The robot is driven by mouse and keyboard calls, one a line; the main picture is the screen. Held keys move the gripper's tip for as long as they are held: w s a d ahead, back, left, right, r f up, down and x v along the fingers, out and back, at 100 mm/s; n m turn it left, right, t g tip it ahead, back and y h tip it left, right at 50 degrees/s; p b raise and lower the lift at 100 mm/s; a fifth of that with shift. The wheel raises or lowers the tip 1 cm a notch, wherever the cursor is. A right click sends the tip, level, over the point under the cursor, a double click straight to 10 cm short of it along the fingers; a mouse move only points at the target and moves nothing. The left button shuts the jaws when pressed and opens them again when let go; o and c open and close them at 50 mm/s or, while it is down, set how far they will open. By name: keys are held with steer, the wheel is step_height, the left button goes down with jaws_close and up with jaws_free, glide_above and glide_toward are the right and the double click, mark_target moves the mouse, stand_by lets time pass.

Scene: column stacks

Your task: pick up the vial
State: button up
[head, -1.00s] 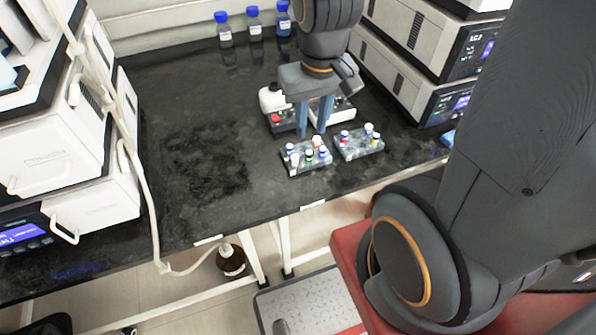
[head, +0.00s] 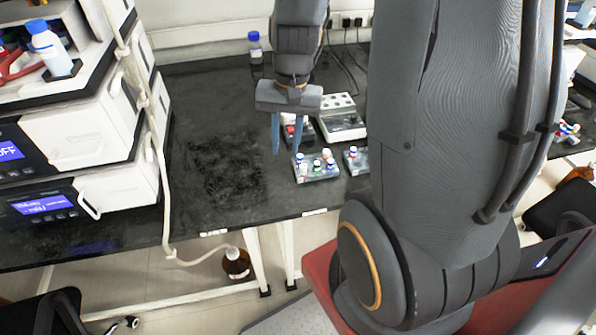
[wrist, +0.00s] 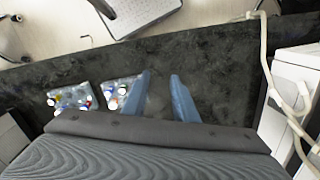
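Several small vials (head: 317,166) with blue, red, green and white caps stand in a grey rack (head: 318,178) near the front edge of the black bench. More vials (head: 352,152) stand in a second rack to its right, partly hidden by my arm. My gripper (head: 286,150) is open and empty above the bench, at the left of the first rack. In the wrist view, the fingers (wrist: 158,90) are apart with only bench between them. The nearer vials (wrist: 122,91) are left of the left finger, which partly covers their rack. Which vial is meant cannot be told.
A white block with round wells (head: 340,112) and a dark tray stand behind the racks. A blue-capped bottle (head: 254,45) is at the back. White instruments (head: 85,135) and a hanging tube (head: 163,190) stand left. The bench (head: 215,170) between is clear.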

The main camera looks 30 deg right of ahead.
mark_target(304, 166)
steer(key=w+d+f+m+y, duration=0.35)
steer(key=d+f+m, duration=0.35)
steer(key=d+m, duration=0.4)
steer(key=shift+w+p+x, duration=0.15)
steer(key=shift+p+x, duration=0.8)
steer(key=shift+x, duration=1)
steer(key=shift+w+p+x, duration=0.2)
steer(key=shift+p+x, duration=0.7)
steer(key=shift+x, duration=1.05)
steer(key=shift+d, duration=0.2)
steer(key=shift+c, duration=0.4)
jaws_close()
